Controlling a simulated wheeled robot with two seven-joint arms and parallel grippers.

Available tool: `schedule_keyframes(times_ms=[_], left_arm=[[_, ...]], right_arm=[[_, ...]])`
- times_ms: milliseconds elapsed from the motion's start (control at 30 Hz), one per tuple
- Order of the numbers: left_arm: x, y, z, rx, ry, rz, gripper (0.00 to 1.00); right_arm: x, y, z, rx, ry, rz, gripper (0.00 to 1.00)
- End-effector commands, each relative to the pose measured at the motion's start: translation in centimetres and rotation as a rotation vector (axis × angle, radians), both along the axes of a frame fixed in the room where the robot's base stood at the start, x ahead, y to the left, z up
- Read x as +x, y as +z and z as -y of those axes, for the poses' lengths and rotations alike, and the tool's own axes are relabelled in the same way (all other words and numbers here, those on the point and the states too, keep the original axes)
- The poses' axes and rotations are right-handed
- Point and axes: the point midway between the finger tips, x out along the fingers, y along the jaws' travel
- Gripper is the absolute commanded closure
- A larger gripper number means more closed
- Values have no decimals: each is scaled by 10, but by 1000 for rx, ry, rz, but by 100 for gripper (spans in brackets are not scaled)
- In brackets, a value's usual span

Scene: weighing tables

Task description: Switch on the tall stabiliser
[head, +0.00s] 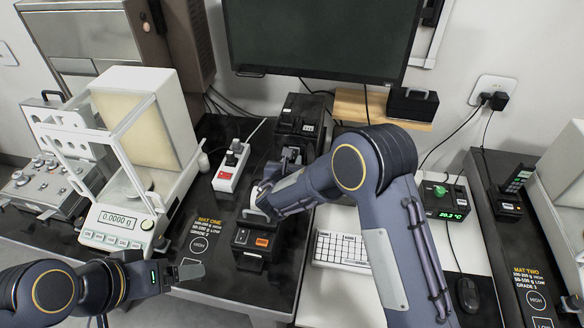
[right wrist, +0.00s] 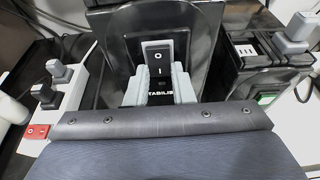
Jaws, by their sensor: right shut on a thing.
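The tall stabiliser is a black box (head: 300,112) behind my right forearm in the head view. In the right wrist view its black rocker switch (right wrist: 157,62) shows "O" above "I", over a partly covered label reading "STABILIS". Which side is pressed in is not clear. My right gripper (right wrist: 160,92) has its grey fingers on both sides of the dark block that carries the switch, shut on it. In the head view, the right gripper (head: 290,157) is partly hidden by my arm. My left gripper (head: 186,273) hangs at the lower left, apart from everything; its jaw gap is unclear.
A white power strip (head: 230,167) with a red switch lies left of the stabiliser. A low black unit with an orange button (head: 262,242) is in front. A balance (head: 122,220) reading 0.0000 g stands left; a keyboard (head: 340,249) and a green-lit display (head: 446,215) are right.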

Motion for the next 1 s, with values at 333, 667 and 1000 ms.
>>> schedule_keyframes(times_ms=[333, 667, 1000], left_arm=[[0, -73, 0, 0, 0, -1, 17], [0, -79, 0, 0, 0, 0, 17], [0, -79, 0, 0, 0, 0, 17]], right_arm=[[0, -11, -1, -29, 2, 151, 100], [0, -5, 0, -34, 0, 182, 100], [0, -5, 0, -35, 0, 181, 56]])
